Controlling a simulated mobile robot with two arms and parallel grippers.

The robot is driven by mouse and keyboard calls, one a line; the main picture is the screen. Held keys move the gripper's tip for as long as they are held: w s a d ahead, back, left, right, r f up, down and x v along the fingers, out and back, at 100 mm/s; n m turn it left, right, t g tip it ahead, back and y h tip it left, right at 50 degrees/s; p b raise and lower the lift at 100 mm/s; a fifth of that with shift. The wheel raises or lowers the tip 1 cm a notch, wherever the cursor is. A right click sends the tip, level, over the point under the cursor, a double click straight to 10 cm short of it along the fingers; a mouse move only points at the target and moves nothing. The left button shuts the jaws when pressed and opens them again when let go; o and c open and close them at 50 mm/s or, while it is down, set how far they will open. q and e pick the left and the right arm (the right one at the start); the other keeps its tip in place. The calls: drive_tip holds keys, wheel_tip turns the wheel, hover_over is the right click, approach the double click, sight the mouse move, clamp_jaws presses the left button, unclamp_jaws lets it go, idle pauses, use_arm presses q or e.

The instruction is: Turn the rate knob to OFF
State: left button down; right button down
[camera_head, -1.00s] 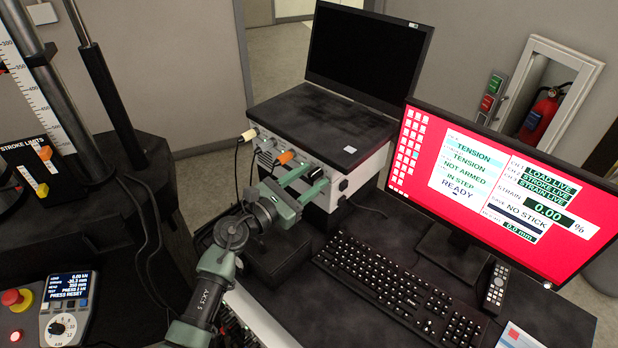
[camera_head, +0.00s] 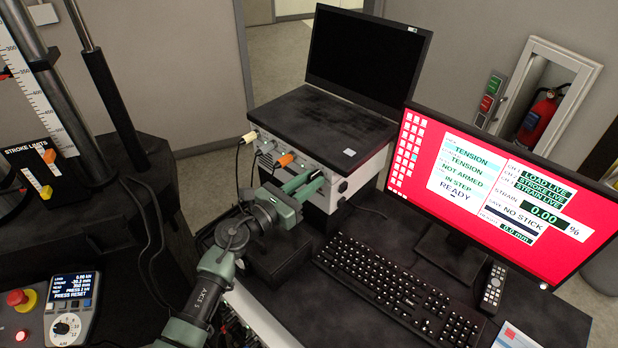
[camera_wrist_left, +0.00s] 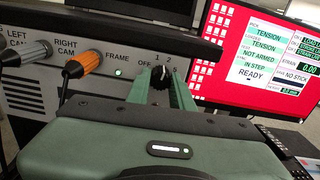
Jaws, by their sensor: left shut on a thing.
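The rate knob (camera_wrist_left: 160,76) is a small black knob on the front panel of the grey-white unit (camera_head: 349,186) under the laptop. In the left wrist view, the marks OFF, 1 and 2 stand around its top. A pale mark shows on it, but I cannot tell surely which setting it points at. My left gripper (camera_head: 309,184) reaches the panel from the front, its green fingers on both sides of the knob and shut on it. In the head view the fingers hide the knob. My right gripper is not in view.
Left of the knob, an orange plug (camera_wrist_left: 83,62) and a grey plug (camera_wrist_left: 28,54) stick out of the panel with cables. A laptop (camera_head: 366,60) sits on top. A monitor (camera_head: 500,190) and keyboard (camera_head: 398,297) stand to the right. A control box (camera_head: 70,309) is at lower left.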

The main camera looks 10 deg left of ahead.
use_arm(q)
drive_tip(key=n+p, duration=0.2)
drive_tip(key=n, duration=0.1)
drive_tip(key=shift+n, duration=0.3)
drive_tip(key=n+p, duration=0.1)
drive_tip(key=n, duration=0.2)
drive_tip(key=shift+r+n, duration=0.1)
drive_tip(key=shift+n, duration=0.2)
drive_tip(key=shift+n+p, duration=1.55)
drive_tip(key=shift+n, duration=2.45)
drive_tip(key=shift+d, duration=0.1)
drive_tip(key=c, duration=1.2)
unclamp_jaws()
drive_tip(key=shift+c, duration=0.2)
